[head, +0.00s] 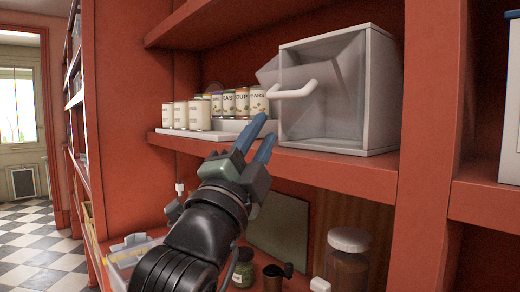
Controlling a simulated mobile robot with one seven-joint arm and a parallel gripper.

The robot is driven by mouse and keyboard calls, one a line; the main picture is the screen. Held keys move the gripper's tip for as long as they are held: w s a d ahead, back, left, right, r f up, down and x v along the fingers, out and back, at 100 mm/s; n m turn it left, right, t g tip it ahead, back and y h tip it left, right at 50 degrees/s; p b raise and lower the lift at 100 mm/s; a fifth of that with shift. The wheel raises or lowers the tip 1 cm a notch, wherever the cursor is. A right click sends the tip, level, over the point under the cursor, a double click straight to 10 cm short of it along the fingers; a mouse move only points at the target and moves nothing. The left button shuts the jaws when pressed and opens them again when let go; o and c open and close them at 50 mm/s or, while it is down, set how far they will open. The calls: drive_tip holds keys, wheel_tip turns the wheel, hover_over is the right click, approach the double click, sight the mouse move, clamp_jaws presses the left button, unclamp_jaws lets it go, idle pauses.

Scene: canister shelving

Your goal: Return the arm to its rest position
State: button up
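My gripper (268,127) has two blue fingers and reaches up from the lower middle of the head view. The fingers are apart with nothing visible between them, and they point up and right. They show in front of the shelf edge, below the row of cans and left of the clear box. The arm behind the gripper is raised and stretched forward, black near the wrist. Whether the fingertips touch the shelf cannot be told.
Several labelled cans (200,113) stand on a white stepped rack (190,133). A clear box (375,100) with a white handle stands right of them on the red shelf (340,168). Below are a brown-filled jar (348,262) and a green jar (243,268). Checkered floor (35,240) lies open at left.

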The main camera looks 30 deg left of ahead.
drive_tip(key=shift+s+f, duration=0.15)
drive_tip(key=shift+s, duration=0.15)
drive_tip(key=s+d+r+n+t+h+p, duration=0.1)
drive_tip(key=s+d+r+n, duration=0.2)
drive_tip(key=d, duration=0.4)
drive_tip(key=s+d+r+n+t+p, duration=0.1)
drive_tip(key=s+d+r+n+p, duration=0.1)
drive_tip(key=s+d+n, duration=0.3)
drive_tip(key=s+d+r+n+t+h+p, duration=0.1)
drive_tip(key=s+d+r+n, duration=0.3)
drive_tip(key=d, duration=0.6)
drive_tip(key=shift+s+d+n+h+p, duration=0.3)
drive_tip(key=shift+s+n+p, duration=0.25)
drive_tip(key=shift+n, duration=0.45)
